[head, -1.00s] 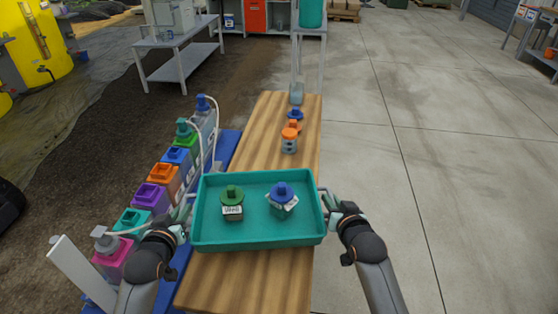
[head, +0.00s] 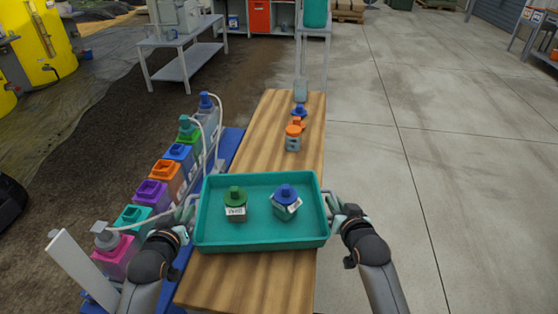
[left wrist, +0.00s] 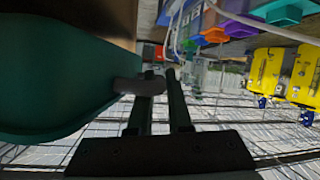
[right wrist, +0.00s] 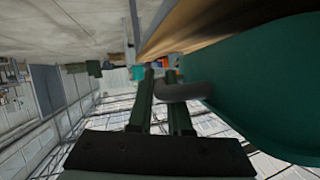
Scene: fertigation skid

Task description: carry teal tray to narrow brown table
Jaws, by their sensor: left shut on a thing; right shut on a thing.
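The teal tray (head: 262,241) is over the near part of the narrow brown table (head: 270,130) in the head view; I cannot tell whether it touches the top. A green-capped bottle (head: 235,204) and a blue-capped bottle (head: 286,202) stand in it. My left gripper (head: 186,222) is shut on the tray's left handle; the left wrist view shows the handle (left wrist: 138,87) between the fingers. My right gripper (head: 335,214) is shut on the right handle, also seen in the right wrist view (right wrist: 185,91).
An orange-topped jar (head: 293,138) and a blue-topped item (head: 299,110) stand at the table's far end. Several coloured containers (head: 150,193) with white tubes line the table's left side on a blue base. Open concrete floor (head: 440,180) lies to the right.

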